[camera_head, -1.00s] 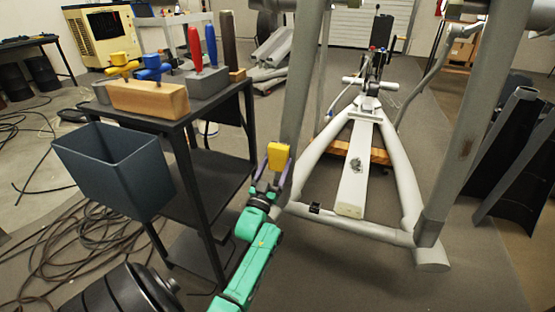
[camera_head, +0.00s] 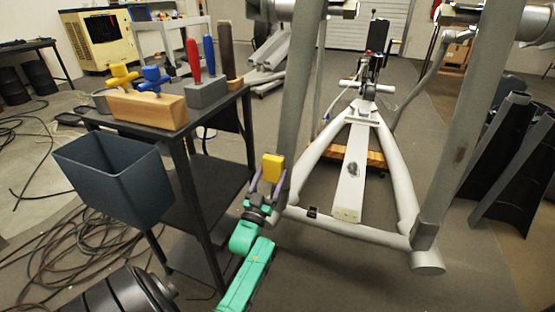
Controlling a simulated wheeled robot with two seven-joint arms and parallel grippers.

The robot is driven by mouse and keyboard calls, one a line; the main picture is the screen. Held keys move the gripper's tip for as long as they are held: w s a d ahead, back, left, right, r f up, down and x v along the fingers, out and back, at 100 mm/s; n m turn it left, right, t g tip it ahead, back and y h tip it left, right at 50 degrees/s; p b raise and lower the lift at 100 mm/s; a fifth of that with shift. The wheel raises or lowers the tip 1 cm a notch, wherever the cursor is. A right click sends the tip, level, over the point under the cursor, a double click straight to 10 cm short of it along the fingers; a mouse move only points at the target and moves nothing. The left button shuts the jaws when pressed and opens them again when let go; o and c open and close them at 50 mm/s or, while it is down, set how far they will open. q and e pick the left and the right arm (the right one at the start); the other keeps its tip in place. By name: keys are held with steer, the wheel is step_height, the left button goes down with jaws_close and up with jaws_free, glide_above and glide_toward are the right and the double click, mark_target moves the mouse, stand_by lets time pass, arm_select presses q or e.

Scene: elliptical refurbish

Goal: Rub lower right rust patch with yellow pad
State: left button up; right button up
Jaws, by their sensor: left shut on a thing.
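My left gripper (camera_head: 265,184) is shut on a yellow pad (camera_head: 272,168), held upright in front of the elliptical's left upright post (camera_head: 297,100). I cannot tell whether the pad touches the post; any patch behind it is hidden. A dark grey patch (camera_head: 353,168) lies on the pale centre rail (camera_head: 349,190). My right gripper is not in view.
A black cart (camera_head: 205,165) stands left of my arm, holding a wooden block (camera_head: 145,108) with yellow and blue-handled tools and a grey block (camera_head: 207,92) with red and blue handles. A dark bin (camera_head: 115,172) hangs at its side. Cables lie on the floor. Black curved panels (camera_head: 505,150) stand at right.

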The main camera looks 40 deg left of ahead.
arm_select(q)
steer(key=w+b, duration=0.1)
steer(key=w, duration=0.1)
steer(key=w+a+b, duration=0.1)
steer(key=w, duration=0.1)
steer(key=w+a+b, duration=0.1)
steer(key=w+b, duration=0.1)
steer(key=shift+w+f, duration=0.1)
steer(key=shift+w, duration=0.05)
steer(key=shift+w+a+b, duration=0.2)
steer(key=shift+w+b, duration=0.25)
steer(key=shift+w, duration=0.05)
steer(key=shift+w+a+b, duration=0.2)
steer(key=shift+w+b, duration=0.2)
steer(key=shift+w, duration=0.05)
stand_by(0.5)
steer(key=r+p, duration=0.4)
steer(key=shift+d+r, duration=0.15)
steer(key=shift+d, duration=0.1)
steer(key=shift+f, duration=0.2)
steer(key=f+b, duration=0.3)
steer(key=f, duration=0.1)
steer(key=shift+a+b, duration=0.25)
steer(key=shift+b, duration=0.1)
